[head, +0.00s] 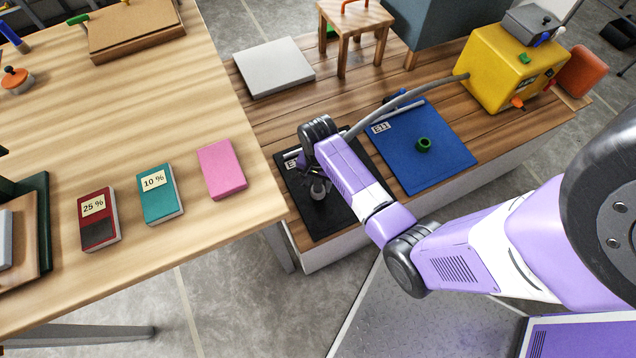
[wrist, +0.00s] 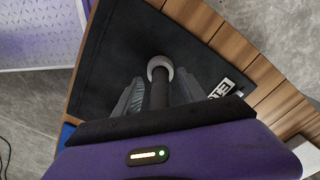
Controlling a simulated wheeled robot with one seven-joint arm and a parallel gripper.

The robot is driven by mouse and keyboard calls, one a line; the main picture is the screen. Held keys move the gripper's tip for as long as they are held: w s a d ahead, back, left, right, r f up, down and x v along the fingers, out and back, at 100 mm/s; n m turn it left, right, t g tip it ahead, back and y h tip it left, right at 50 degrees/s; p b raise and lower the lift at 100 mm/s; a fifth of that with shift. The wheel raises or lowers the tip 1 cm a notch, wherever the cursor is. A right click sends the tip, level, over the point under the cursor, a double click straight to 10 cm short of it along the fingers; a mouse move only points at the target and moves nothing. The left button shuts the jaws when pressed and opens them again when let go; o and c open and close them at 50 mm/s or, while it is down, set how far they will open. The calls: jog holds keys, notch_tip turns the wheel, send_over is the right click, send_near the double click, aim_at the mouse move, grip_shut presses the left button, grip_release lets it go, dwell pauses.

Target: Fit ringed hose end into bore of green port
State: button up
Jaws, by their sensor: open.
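The green port (head: 424,150) is a short green ring with a dark bore, standing on the blue mat (head: 450,160). A grey hose (head: 362,122) runs left from the yellow machine and passes behind my arm. In the wrist view, a dark rod with a pale ring (wrist: 160,64), apparently the ringed hose end, lies between my fingers. My gripper (wrist: 161,84) is open around it, over the black mat (wrist: 115,50), left of the green port. I cannot tell whether a finger touches it. In the head view my arm hides most of this.
The yellow machine (head: 505,75) stands at the bench's right. A pale grey slab (head: 273,68) and a small wooden stool (head: 355,25) stand behind the mats. The wooden table (head: 190,80) at left, with pink (head: 222,168) and teal (head: 160,192) blocks, borders the bench.

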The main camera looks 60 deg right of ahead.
jog(key=shift+f, duration=0.45)
grip_shut()
notch_tip(320, 180, up, 20)
jog(key=p, duration=0.3)
dwell(0.3)
